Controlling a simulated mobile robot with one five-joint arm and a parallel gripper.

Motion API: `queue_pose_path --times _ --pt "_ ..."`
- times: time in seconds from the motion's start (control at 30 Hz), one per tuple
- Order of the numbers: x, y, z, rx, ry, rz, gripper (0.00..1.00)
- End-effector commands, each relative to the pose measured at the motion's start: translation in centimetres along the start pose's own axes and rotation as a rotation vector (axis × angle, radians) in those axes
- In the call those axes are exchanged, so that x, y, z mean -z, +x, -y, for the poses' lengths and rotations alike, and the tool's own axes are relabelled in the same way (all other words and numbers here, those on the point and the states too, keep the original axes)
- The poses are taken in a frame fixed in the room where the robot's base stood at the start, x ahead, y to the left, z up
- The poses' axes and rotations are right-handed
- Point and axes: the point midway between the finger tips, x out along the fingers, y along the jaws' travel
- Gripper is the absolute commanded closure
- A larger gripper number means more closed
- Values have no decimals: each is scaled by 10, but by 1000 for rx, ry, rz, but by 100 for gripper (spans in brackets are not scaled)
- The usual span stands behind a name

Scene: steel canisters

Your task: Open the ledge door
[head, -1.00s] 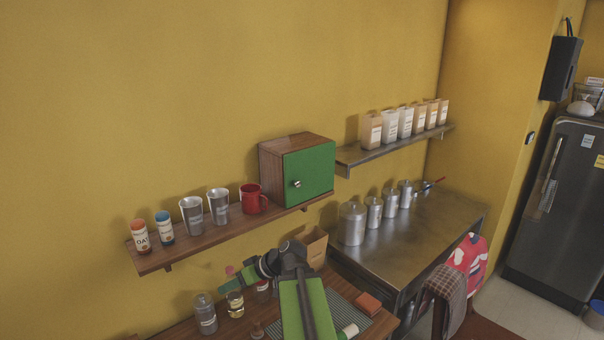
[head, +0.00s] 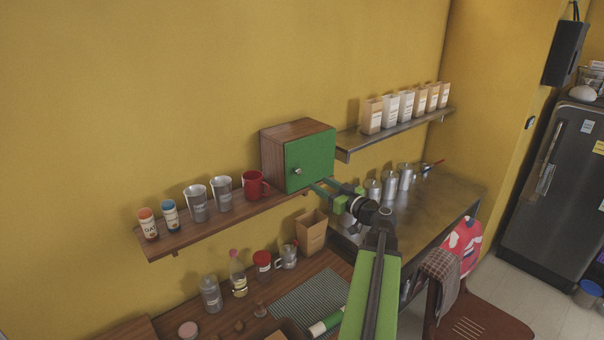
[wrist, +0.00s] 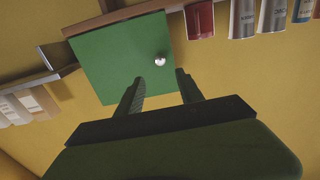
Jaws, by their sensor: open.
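The ledge door is a green panel (head: 310,161) on the front of a wooden box (head: 290,133) that stands on the wall ledge (head: 220,218). It looks shut. A small round silver knob (head: 297,171) sits near its left edge. In the wrist view the green door (wrist: 110,65) appears upside down, with the knob (wrist: 160,61) just beyond my fingertips. My gripper (head: 316,184) is open and empty, in front of the door's lower part. In the wrist view its two fingers (wrist: 160,74) are spread apart with the knob between their lines, not touching it.
A red mug (head: 254,185) stands just left of the box, with metal cups (head: 208,199) and two small bottles beyond. A metal shelf (head: 400,133) with paper bags is to the right. Jars and a paper bag (head: 312,232) stand on the counter below.

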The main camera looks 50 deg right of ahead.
Motion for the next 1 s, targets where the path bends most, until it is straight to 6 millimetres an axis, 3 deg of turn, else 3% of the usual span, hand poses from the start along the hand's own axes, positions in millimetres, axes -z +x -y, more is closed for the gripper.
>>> queue_pose_path --times 0.2,0.4,0.6,0.83,1.0 --pt "0 58 -2 2 0 1 56" --pt "0 95 -1 1 1 1 56" --pt "0 107 -1 -2 1 1 56" --pt "0 108 -1 -2 1 1 56" --pt "0 107 -1 -2 1 1 77"
